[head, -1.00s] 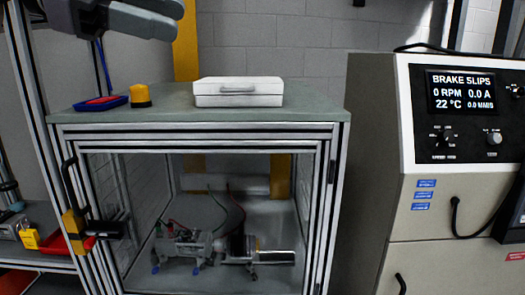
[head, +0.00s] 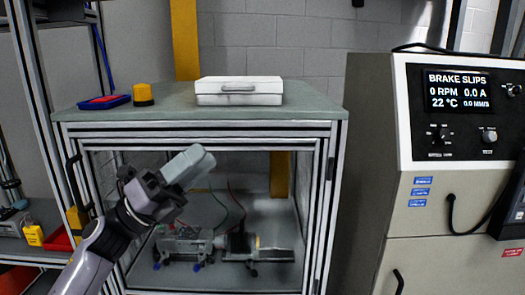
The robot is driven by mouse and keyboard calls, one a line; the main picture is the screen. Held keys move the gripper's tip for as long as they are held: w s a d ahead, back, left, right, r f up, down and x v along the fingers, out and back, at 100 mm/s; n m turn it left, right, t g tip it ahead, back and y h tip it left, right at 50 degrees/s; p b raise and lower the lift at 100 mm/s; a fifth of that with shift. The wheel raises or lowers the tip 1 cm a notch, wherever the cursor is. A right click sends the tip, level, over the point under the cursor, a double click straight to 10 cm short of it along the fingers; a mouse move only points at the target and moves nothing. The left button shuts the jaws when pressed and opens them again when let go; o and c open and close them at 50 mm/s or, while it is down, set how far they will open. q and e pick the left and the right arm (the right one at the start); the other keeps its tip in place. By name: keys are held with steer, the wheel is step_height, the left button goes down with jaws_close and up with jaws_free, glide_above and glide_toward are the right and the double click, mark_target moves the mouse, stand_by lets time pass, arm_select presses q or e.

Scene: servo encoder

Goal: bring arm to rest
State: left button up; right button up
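My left arm (head: 95,255) comes up from the lower left in the head view. My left gripper (head: 198,162) is in front of the upper left part of the framed test enclosure (head: 250,127), pointing up and to the right. Its light grey fingers overlap from this angle, so I cannot tell whether they are apart. I see nothing held at the fingertips. The arm hides the enclosure's lower left frame and part of its inside. My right gripper is not in view.
A white case (head: 238,92), an orange-yellow cap (head: 143,94) and a blue tray (head: 104,102) sit on the enclosure's top. A motor rig (head: 240,248) is inside. A grey control cabinet (head: 375,190) stands right, its screen (head: 459,91) reading "BRAKE SLIPS". A shelf with bins is left.

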arm_select(q)
steer(key=s+a+f+n+t+y, duration=0.25)
steer(key=f+n+y, duration=0.35)
steer(key=f+n, duration=0.35)
steer(key=s+a+f+n+t+y, duration=0.1)
steer(key=a+f+n+t+y, duration=0.2)
steer(key=f+n+y, duration=0.5)
steer(key=s+a+f+n+t+y, duration=0.1)
steer(key=a+f+n+t+y, duration=0.2)
steer(key=f+n, duration=0.85)
steer(key=s+f+n+g+y, duration=0.3)
steer(key=s+f+n+g, duration=0.4)
steer(key=s+f, duration=1.1)
steer(key=shift+s+a+f+n+g+y, duration=0.35)
steer(key=shift+a+n+y, duration=0.05)
